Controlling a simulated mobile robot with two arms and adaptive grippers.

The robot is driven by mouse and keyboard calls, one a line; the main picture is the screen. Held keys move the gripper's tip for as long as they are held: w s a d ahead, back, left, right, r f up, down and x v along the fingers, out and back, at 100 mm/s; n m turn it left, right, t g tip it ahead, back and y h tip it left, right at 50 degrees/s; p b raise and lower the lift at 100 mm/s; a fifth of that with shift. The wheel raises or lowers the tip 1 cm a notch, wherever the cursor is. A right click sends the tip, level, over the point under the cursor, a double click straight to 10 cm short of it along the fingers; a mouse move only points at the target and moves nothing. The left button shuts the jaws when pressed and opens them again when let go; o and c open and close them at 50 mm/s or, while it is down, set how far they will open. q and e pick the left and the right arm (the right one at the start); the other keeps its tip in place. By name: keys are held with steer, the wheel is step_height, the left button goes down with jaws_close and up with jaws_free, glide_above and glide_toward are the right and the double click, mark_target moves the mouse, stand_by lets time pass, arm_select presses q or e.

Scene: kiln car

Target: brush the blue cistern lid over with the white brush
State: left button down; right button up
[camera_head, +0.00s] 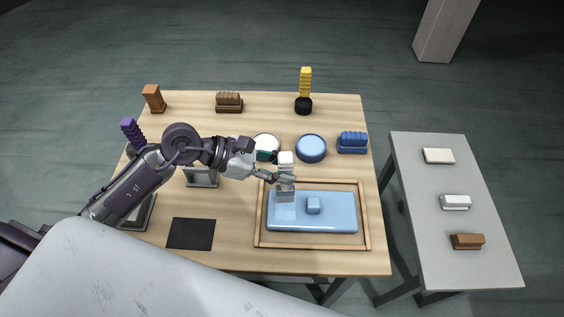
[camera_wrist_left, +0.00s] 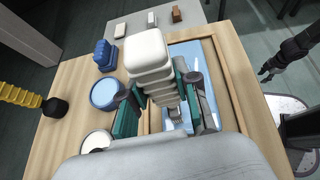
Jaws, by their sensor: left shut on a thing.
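The blue cistern lid (camera_head: 335,218), a flat slab with a square knob (camera_head: 313,205), lies inside a wooden frame tray (camera_head: 365,225); part of it shows in the left wrist view (camera_wrist_left: 205,70). My left gripper (camera_head: 283,179) is shut on the white brush (camera_head: 286,160), whose stepped white handle (camera_wrist_left: 147,50) fills the middle of the left wrist view. The brush is upright, its grey lower end over the lid's far left part. I cannot tell if it touches. A dark gripper, apparently my right (camera_wrist_left: 268,70), shows small at the right of that view; its opening is unclear.
Behind the tray stand a blue round tub (camera_head: 311,148), a pale round tub (camera_head: 265,142) and a blue brush (camera_head: 352,142). A yellow-handled tool (camera_head: 305,90) and brown blocks line the far edge. A grey side table (camera_head: 455,225) carries three small blocks. A dark mat (camera_head: 191,234) lies front left.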

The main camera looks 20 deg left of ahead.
arm_select(q)
steer(key=shift+s+d, duration=0.35)
steer(key=shift+s, duration=0.5)
steer(key=shift+s+d, duration=0.4)
steer(key=shift+s, duration=0.5)
steer(key=shift+s+d, duration=0.35)
steer(key=shift+s, duration=0.5)
steer(key=shift+w+a+b, duration=0.4)
steer(key=shift+w+a, duration=0.05)
steer(key=shift+w, duration=0.6)
steer(key=shift+w+a+b, duration=0.4)
steer(key=shift+w, duration=0.7)
steer(key=shift+w+a+b, duration=0.4)
steer(key=shift+w+a, duration=0.05)
steer(key=shift+w, duration=0.6)
steer(key=s+d, duration=0.2)
steer(key=s, duration=0.4)
steer(key=shift+s+d, duration=0.2)
steer(key=shift+d, duration=0.1)
steer(key=shift+r+p, duration=0.1)
steer(key=shift+p, duration=0.2)
